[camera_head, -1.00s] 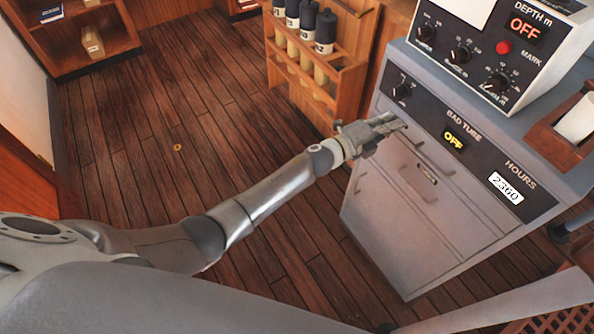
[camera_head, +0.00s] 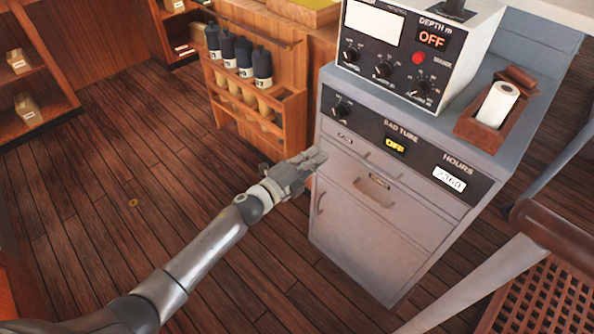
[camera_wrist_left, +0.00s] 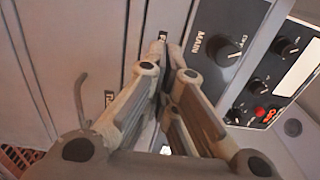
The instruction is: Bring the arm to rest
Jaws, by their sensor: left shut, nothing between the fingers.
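My left gripper (camera_head: 318,157) is shut and empty in the head view. It is at the upper left of the grey cabinet's front (camera_head: 375,215), just below the black knob panel (camera_head: 400,146). In the left wrist view the gripper (camera_wrist_left: 165,45) shows its fingers together, pointing at the cabinet front beside the knob marked MAIN (camera_wrist_left: 226,50). Whether the fingertips touch the cabinet is hard to tell. My right gripper is in neither view.
A depth instrument (camera_head: 415,50) and a wooden box with a paper roll (camera_head: 497,104) stand on the cabinet. A wooden rack (camera_head: 262,100) with several dark bottles is behind the gripper.

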